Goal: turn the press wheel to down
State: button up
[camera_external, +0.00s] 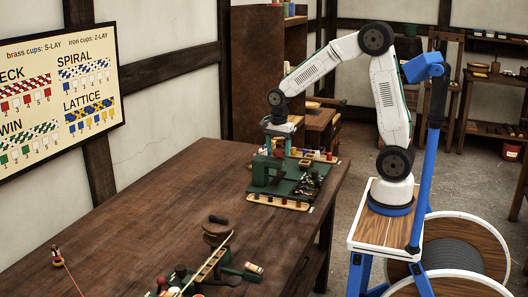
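A green arched frame (268,172), which looks like the press, stands on a green board (296,192) near the far right end of the long table. My gripper (279,150) points down just above and behind this frame. Its teal fingers appear on either side of a small gap. I cannot make out a press wheel clearly; the gripper and frame may hide it. I cannot tell whether the fingers touch or hold anything.
Small coloured pieces sit in light wooden strips (278,202) along the board. A device with a dark round top (217,228) and a slanted wooden ladder-like piece stands at the table's front. A small figure (57,256) with a red cord is at left. The table's middle is clear.

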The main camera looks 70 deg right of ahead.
aim_at(279, 150)
notch_tip(279, 150, up, 8)
jog(key=shift+f, duration=0.1)
dwell(0.4)
dwell(0.5)
jog(key=shift+s+n, duration=0.1)
jog(key=shift+n, duration=0.6)
jog(key=s+a+r+n, duration=0.1)
jog(key=s+n, duration=0.8)
jog(key=s, duration=0.4)
jog(key=s+a+r+n+t, duration=0.1)
jog(key=s+a+r+n, duration=0.1)
jog(key=s+n, duration=0.7)
jog(key=shift+s+a+r+n, duration=0.2)
jog(key=shift+s+r+n, duration=0.1)
jog(key=shift+s, duration=2.4)
